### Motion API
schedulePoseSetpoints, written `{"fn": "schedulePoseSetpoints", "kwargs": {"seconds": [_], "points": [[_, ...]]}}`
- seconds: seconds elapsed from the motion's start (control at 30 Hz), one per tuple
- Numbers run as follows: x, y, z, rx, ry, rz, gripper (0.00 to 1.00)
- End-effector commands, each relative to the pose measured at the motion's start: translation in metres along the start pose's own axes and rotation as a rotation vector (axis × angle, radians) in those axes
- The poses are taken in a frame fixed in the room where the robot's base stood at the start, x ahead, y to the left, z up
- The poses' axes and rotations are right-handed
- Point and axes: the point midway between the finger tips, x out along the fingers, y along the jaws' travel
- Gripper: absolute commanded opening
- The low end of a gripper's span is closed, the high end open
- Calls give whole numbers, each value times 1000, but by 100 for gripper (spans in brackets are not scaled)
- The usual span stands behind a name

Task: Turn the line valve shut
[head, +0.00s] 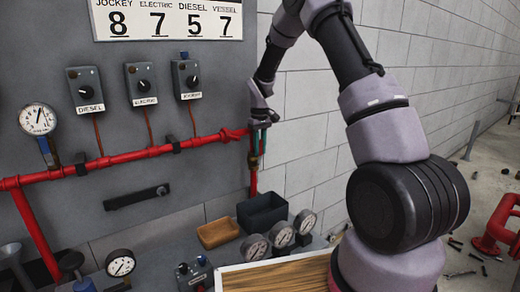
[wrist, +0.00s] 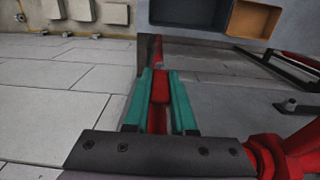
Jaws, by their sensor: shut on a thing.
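The line valve is at the right end of the red pipe, where the pipe turns down; its small brass-coloured part (head: 254,161) shows just below my fingers in the head view. My gripper (head: 260,138) reaches it from above, with its green fingers closed around it. In the wrist view, the gripper (wrist: 160,103) has a red part of the line valve (wrist: 159,88) between its two green pads. My fingers hide most of the valve, so its handle angle cannot be told.
The red pipe (head: 120,158) runs along the grey panel (head: 150,115), with a gauge (head: 38,119) at left and several switch boxes above. Below stand a black bin (head: 262,213), a tan tray (head: 217,232) and several gauges. A block wall (head: 310,110) lies close at right.

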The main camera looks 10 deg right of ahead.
Motion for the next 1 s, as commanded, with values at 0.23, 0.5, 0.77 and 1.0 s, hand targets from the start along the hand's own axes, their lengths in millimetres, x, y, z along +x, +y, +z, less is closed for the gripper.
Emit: {"fn": "schedulePoseSetpoints", "kwargs": {"seconds": [0.23, 0.5, 0.77, 1.0], "points": [[0, -8, 0, -5, -2, 97, 0], [0, -9, 0, 0, 2, 131, 0], [0, -9, 0, 0, 2, 131, 54], [0, -9, 0, 0, 1, 130, 54]]}}
